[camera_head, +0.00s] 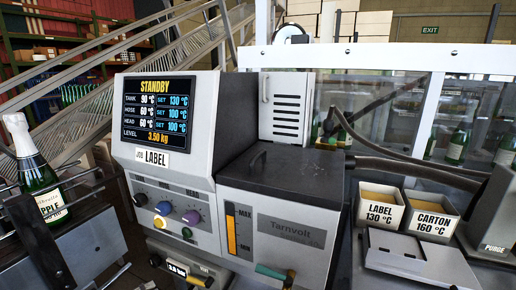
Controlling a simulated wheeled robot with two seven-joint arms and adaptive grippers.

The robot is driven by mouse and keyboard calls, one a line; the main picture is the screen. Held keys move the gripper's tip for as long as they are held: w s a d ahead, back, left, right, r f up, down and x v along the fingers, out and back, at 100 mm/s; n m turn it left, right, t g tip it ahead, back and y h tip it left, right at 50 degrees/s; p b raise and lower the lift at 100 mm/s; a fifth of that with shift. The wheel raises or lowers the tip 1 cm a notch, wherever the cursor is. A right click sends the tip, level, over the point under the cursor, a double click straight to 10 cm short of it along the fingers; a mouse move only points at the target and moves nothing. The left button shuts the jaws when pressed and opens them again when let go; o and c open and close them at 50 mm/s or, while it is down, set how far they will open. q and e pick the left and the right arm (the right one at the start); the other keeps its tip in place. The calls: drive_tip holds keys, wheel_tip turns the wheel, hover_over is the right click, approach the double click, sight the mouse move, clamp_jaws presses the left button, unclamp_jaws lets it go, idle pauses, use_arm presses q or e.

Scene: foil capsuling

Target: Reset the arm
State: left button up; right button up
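Neither of my grippers can be made out in the head view. A grey glue-melting machine (185,190) fills the middle. Its screen (158,111) reads STANDBY, with TANK 90 °C, HOSE 60 °C and HEAD 60 °C beside set values of 130, 100 and 100 °C, and a level of 3.50 kg. A tag below (153,157) reads JOB LABEL. The dark tank lid (290,172) lies shut. Several coloured knobs (164,208) sit on the front panel. A yellow MAX–MIN gauge (232,235) and a green-handled lever (272,271) show on the tank front.
A green bottle (38,178) stands at the left among dark machine parts. Two bins, LABEL 130 °C (380,211) and CARTON 160 °C (430,218), stand at the right near a PURGE block (495,215). Hoses (410,165) run behind them. Clear guard panels close off the back.

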use_arm(q)
drive_tip(key=s+d+f+m+g+y, duration=0.1)
drive_tip(key=s+d+f+m+g, duration=0.2)
drive_tip(key=s+d+f, duration=0.2)
drive_tip(key=s+d+f+m+g+y+p, duration=0.1)
drive_tip(key=s+d+f+m+g+y, duration=0.1)
drive_tip(key=s+d+f, duration=0.4)
drive_tip(key=s+d+f+m+g+y, duration=0.1)
drive_tip(key=s+d+f+m+g, duration=0.2)
drive_tip(key=s+f, duration=0.7)
wheel_tip(320, 180, down, 5)
drive_tip(key=d+m, duration=0.2)
drive_tip(key=shift+s+d+r+g+p, duration=0.2)
drive_tip(key=shift+d+g+p, duration=0.1)
drive_tip(key=shift+d+g, duration=0.1)
use_arm(e)
drive_tip(key=shift+s+f, duration=0.1)
drive_tip(key=shift+s, duration=0.1)
use_arm(q)
drive_tip(key=shift+f+p, duration=0.1)
drive_tip(key=shift+p, duration=0.2)
use_arm(e)
drive_tip(key=shift+d+f, duration=0.1)
